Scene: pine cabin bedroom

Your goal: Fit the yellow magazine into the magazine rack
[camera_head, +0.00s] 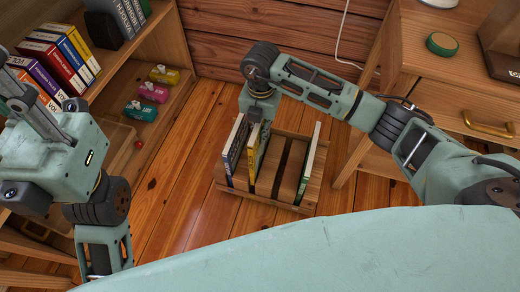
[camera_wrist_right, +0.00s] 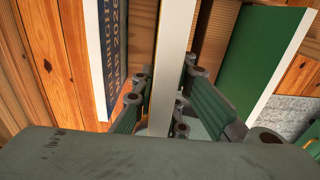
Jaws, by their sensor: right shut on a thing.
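The yellow magazine (camera_head: 253,154) stands nearly upright over the left-middle part of the wooden magazine rack (camera_head: 265,204). Its lower end is among the slats; I cannot tell whether it rests on the bottom. My right gripper (camera_head: 258,117) is above it, shut on its upper edge. In the right wrist view, the gripper (camera_wrist_right: 163,108) has a finger on each side of the magazine's pale edge (camera_wrist_right: 176,35). My left gripper is at the far left of the head view, partly cut off, and its jaws are unclear.
A blue-and-white magazine (camera_head: 234,146) stands in the rack left of the yellow one. A green magazine (camera_head: 308,162) stands at the right, with open room between. A bookshelf (camera_head: 172,103) is at left, a wooden desk (camera_head: 425,75) at right.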

